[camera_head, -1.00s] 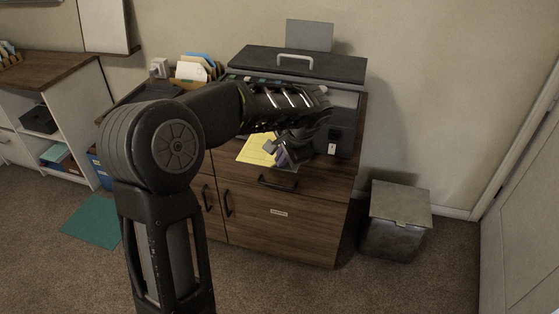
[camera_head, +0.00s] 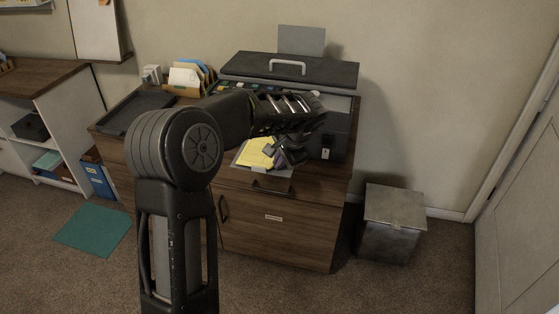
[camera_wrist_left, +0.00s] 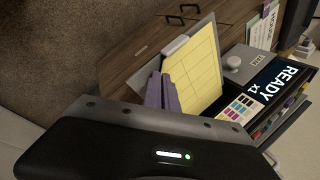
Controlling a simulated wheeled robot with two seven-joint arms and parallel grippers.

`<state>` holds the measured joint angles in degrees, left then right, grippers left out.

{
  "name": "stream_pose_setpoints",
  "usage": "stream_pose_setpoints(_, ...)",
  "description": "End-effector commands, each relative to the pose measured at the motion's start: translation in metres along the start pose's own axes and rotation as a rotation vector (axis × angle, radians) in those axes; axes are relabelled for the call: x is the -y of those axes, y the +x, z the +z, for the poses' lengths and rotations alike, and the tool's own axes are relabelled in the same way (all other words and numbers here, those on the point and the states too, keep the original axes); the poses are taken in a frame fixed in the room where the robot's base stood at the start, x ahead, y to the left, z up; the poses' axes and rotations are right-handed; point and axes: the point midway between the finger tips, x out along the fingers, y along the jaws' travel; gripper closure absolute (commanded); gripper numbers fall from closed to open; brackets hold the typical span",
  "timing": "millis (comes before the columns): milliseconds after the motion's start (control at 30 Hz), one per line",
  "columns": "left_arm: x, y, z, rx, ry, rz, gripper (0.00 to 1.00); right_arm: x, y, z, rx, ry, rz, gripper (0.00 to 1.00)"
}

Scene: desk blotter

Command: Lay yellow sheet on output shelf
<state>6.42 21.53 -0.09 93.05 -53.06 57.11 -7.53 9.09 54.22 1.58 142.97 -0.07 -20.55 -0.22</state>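The yellow sheet (camera_head: 257,153) lies over the grey output shelf (camera_head: 281,173) at the printer's front. Bare shelf shows at its left and front. The wrist view shows the yellow sheet (camera_wrist_left: 196,72) with ruled lines, and a grey edge of the output shelf (camera_wrist_left: 175,46) beyond it. My left gripper (camera_head: 281,153) reaches down at the sheet's right side. Its purplish fingers (camera_wrist_left: 161,94) stand close together at the sheet's near edge. Whether they pinch it is unclear, and so is whether the sheet lies flat. My right gripper is out of view.
The black printer (camera_head: 338,135) stands on a wooden cabinet (camera_head: 285,235). A black tray (camera_head: 135,110) and a file holder (camera_head: 188,78) sit to the left. A grey bin (camera_head: 393,222) stands on the floor at right. My arm hides part of the cabinet top.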

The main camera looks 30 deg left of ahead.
Motion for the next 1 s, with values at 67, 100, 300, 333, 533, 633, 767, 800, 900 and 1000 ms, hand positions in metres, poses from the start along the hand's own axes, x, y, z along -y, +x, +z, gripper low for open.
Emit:
stream_pose_setpoints(67,0.000,0.000,0.000,0.000,0.000,0.000,1.00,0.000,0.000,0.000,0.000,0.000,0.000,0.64)
stream_pose_setpoints(100,0.000,0.000,0.000,0.000,0.000,0.000,1.00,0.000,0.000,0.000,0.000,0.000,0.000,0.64)
stream_pose_setpoints(300,0.000,0.000,0.000,0.000,0.000,0.000,0.88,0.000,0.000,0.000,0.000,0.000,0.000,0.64)
stream_pose_setpoints(333,0.000,0.000,0.000,0.000,0.000,0.000,0.85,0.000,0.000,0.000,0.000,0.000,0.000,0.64)
stream_pose_setpoints(533,0.000,0.000,0.000,0.000,0.000,0.000,0.73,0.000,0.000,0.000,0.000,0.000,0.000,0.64)
stream_pose_setpoints(633,0.000,0.000,0.000,0.000,0.000,0.000,0.73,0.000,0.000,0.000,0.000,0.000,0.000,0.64)
stream_pose_setpoints(767,0.000,-0.001,0.000,0.000,0.000,0.000,0.73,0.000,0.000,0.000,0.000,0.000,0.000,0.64)
stream_pose_setpoints(800,0.000,-0.003,0.000,-0.001,0.000,0.000,0.73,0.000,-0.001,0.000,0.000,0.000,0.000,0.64)
stream_pose_setpoints(900,0.001,-0.011,0.000,-0.002,-0.001,-0.001,0.73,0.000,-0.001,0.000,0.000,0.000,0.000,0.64)
stream_pose_setpoints(1000,0.001,-0.025,-0.001,-0.003,0.000,-0.002,0.73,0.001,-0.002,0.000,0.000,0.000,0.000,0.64)
